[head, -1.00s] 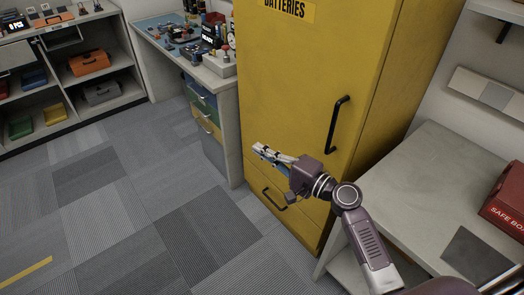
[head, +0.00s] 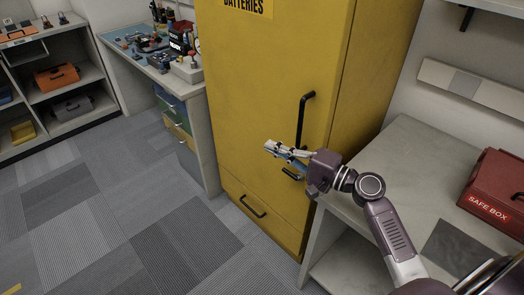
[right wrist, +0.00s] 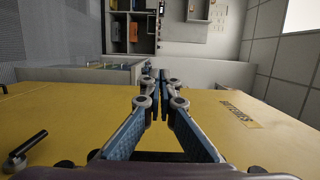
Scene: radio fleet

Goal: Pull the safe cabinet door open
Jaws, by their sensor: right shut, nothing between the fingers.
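The yellow safe cabinet (head: 262,75) stands upright in the middle of the head view, and its tall door looks closed. A black vertical bar handle (head: 303,120) sits on the door's right side. My right gripper (head: 268,148) is shut and empty, in front of the door, and its fingers point left. In the head view it covers part of the handle's lower end. In the right wrist view the shut fingers (right wrist: 157,78) lie over the yellow door face (right wrist: 65,118), and the black handle (right wrist: 26,150) shows at lower left, apart from the fingers. My left gripper is out of view.
A drawer with a black handle (head: 252,207) is below the door. A grey bench (head: 400,170) with a red safe box (head: 495,190) stands at right. A workbench (head: 180,75) and shelves (head: 60,95) are at left. The carpet (head: 110,220) in front is clear.

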